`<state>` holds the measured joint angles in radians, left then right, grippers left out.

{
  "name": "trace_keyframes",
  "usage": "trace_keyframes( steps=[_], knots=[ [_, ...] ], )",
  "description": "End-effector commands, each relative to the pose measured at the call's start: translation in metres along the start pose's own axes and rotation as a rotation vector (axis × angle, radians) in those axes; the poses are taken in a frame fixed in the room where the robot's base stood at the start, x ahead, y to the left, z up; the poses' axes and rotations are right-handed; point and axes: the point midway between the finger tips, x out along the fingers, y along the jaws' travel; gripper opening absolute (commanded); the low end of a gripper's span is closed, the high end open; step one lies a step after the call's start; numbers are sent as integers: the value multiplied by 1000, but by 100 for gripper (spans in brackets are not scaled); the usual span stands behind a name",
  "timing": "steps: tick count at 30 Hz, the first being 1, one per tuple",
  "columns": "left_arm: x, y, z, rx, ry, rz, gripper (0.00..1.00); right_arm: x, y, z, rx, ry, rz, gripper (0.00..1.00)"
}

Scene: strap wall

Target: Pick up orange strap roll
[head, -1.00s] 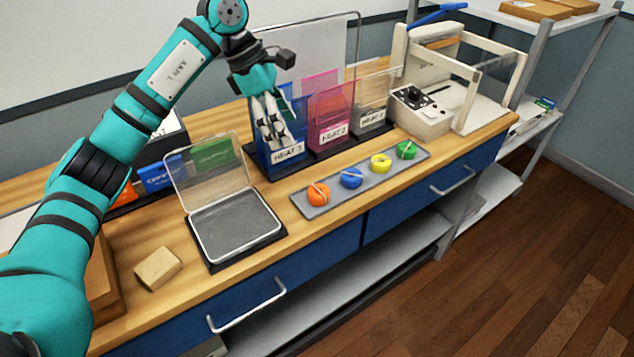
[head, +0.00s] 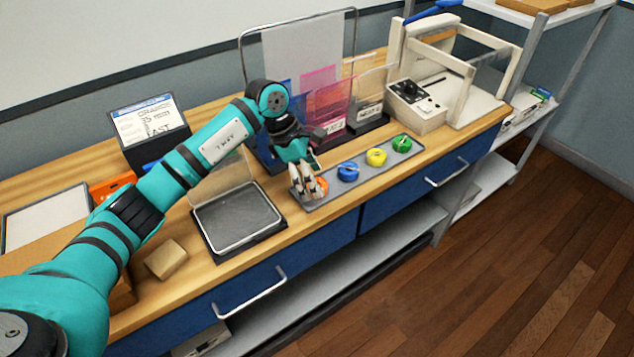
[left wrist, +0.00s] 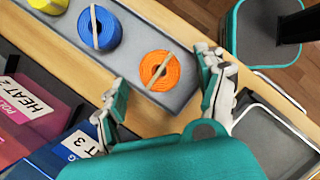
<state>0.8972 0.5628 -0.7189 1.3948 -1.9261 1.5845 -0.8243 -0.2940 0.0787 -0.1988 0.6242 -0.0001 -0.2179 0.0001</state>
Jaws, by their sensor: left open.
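The orange strap roll (left wrist: 160,71) lies at the end of a grey tray (left wrist: 182,97), with a pale band across it. In the head view the orange roll (head: 321,186) is partly hidden behind the fingers of my left gripper (head: 308,190). In the left wrist view my left gripper (left wrist: 163,95) is open, with one finger on either side of the roll's near end. The roll is not gripped; I cannot tell whether a finger touches it. The right gripper is not in view.
Blue (head: 347,171), yellow (head: 376,157) and green (head: 401,142) rolls share the tray. Upright labelled bins (head: 334,105) stand behind it. An open clear-lidded case (head: 237,219) is left of the tray, and a wooden block (head: 166,259) lies further left.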

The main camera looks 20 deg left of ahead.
Motion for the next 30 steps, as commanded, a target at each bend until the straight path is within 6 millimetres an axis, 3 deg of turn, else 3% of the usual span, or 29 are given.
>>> trace_keyframes(
  steps=[4, 12, 24, 30],
  knots=[
    [14, 0, 1, -1, -1, 0, 72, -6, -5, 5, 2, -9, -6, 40],
    [17, 1, 0, 0, -1, 2, 71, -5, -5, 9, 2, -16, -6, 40],
    [17, 1, 0, 0, -1, 2, 19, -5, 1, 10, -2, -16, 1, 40],
    [16, 1, 0, 0, -1, 2, 17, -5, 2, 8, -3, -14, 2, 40]
  ],
)
